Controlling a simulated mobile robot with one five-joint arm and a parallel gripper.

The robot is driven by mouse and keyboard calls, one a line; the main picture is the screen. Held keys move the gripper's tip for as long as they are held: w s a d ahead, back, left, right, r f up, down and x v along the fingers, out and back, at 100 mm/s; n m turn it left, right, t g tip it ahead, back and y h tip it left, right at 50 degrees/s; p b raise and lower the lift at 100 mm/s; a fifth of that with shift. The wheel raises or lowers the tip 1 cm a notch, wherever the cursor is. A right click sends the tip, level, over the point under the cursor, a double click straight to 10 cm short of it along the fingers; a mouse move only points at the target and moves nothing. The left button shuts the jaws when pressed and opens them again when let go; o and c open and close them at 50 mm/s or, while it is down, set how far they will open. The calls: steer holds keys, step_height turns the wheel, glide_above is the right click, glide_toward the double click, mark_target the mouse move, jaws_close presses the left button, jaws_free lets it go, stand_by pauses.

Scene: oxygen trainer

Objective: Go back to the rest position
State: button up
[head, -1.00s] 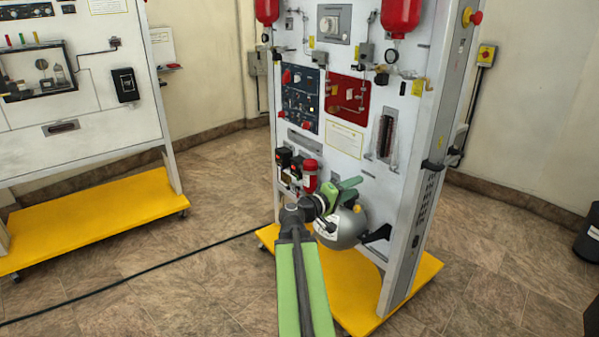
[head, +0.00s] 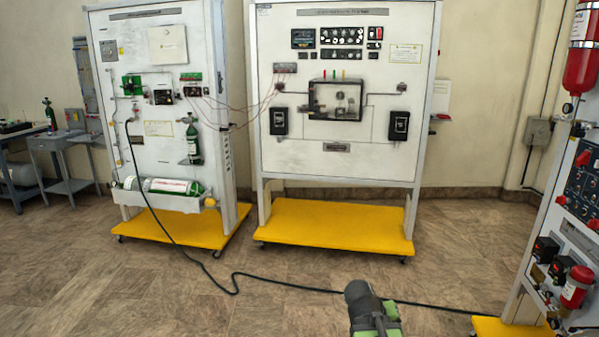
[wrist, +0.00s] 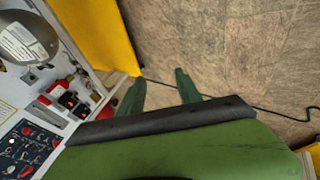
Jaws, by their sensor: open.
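In the head view only part of my green and dark arm shows, at the bottom, right of the middle; the fingertips cannot be made out there. The fingers are apart from the panel at the left of the wrist view.
The red-bottle trainer stand (head: 567,235) is at the right; its silver sphere (wrist: 28,40) is near my wrist. Two white trainer stands on yellow bases (head: 335,222) stand farther back. A black cable (head: 285,288) crosses the otherwise clear tiled floor (head: 120,290).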

steer(key=s+a+f+n+g+y, duration=0.1)
steer(key=s+a+f+y, duration=0.15)
steer(key=a, duration=0.45)
steer(key=s+a+f+g+y, duration=0.1)
steer(key=s+a+g+y, duration=0.1)
steer(key=s+a+y, duration=0.35)
step_height(320, 180, up, 17)
steer(key=w+a+h+p, duration=0.1)
steer(key=w+h+p, duration=0.1)
steer(key=p, duration=1.5)
steer(key=shift+w+p, duration=0.15)
steer(key=shift+p, duration=0.2)
steer(key=shift+c, duration=0.5)
